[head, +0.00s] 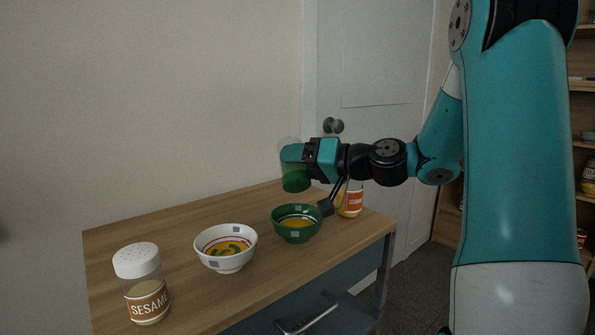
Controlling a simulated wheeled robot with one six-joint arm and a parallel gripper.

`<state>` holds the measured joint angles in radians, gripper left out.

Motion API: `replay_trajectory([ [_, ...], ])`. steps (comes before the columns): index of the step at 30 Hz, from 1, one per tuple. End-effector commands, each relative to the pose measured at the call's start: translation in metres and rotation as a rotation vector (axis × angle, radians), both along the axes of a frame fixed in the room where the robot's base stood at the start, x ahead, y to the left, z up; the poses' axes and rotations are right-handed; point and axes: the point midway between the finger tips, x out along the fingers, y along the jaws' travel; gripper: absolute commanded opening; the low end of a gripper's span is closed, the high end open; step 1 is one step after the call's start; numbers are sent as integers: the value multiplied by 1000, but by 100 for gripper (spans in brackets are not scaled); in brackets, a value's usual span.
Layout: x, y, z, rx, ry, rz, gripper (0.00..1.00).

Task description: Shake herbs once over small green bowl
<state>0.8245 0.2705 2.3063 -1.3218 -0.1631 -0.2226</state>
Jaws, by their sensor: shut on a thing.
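My gripper (296,153) is shut on the herbs shaker, its teal finger across the shaker's middle. The shaker (295,184) has a pale, see-through upper part and a dark green lower part; whether the green is lid or contents is not clear. It hangs in the air above the small green bowl (283,228), near the bowl's back rim and apart from it. The green bowl stands upright on the wooden table with orange-yellow food inside. No falling herbs can be made out.
A white bowl (220,262) with orange and green food stands left of the green bowl. A sesame shaker (147,302) stands at the front left. Another labelled shaker (353,203) stands behind the green bowl, near the right edge. The table's (170,228) back left is clear.

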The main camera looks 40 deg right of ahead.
Motion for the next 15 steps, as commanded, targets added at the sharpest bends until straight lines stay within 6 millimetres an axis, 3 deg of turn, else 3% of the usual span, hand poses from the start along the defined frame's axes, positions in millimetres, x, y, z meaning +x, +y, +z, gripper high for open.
replay_trajectory([
  [15,-3,2,-1,-24,-48,0,30],
])
